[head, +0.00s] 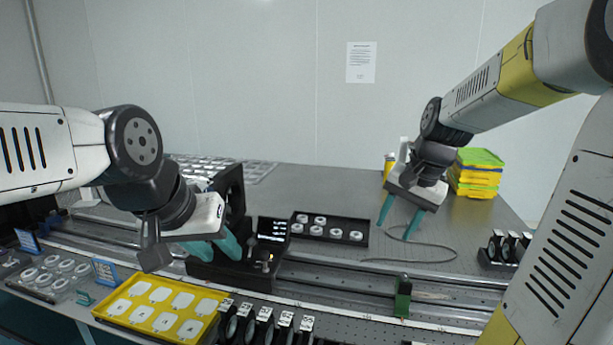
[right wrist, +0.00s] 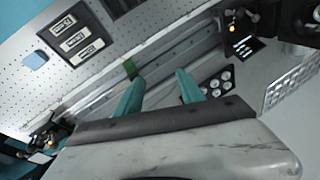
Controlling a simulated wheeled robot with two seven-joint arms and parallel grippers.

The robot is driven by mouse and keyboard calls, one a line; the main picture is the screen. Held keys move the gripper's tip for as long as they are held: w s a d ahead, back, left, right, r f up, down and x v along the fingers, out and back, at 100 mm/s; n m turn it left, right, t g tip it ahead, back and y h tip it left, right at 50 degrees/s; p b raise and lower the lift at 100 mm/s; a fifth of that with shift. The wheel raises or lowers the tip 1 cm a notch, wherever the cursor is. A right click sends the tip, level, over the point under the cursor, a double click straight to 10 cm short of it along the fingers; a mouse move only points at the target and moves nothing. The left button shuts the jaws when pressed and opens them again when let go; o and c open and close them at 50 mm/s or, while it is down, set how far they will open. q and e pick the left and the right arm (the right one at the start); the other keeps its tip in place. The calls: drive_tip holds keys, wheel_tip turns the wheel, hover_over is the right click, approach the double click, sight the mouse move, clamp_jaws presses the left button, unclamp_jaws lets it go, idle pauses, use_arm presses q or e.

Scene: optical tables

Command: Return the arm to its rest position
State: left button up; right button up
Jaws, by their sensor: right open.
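My right gripper (head: 397,220) hangs above the back part of the optical table (head: 330,178), at the right in the head view. Its two teal fingers are spread apart with nothing between them. In the right wrist view the open fingers (right wrist: 160,88) point toward the rail and the table surface. My left gripper (head: 213,248) is at the left in the head view, with its teal fingers beside a black device with a small lit screen (head: 272,228). The device partly hides those fingertips, so I cannot tell whether they hold anything.
A black tray of white round parts (head: 330,230) lies behind the long rail (head: 345,272). A green block (head: 403,296) sits on the rail. A yellow tray (head: 128,316) is at front left. Stacked yellow and green bins (head: 477,175) stand at back right, and a cable lies below my right gripper.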

drive_tip(key=s+a+r+n+t, duration=0.1)
drive_tip(key=s+a+r+n, duration=0.1)
drive_tip(key=s, duration=0.5)
drive_tip(key=s+a+r+n+t, duration=0.2)
drive_tip(key=s+a+n, duration=0.1)
drive_tip(key=s, duration=0.5)
drive_tip(key=shift+a+n, duration=0.3)
drive_tip(key=shift+n, duration=0.5)
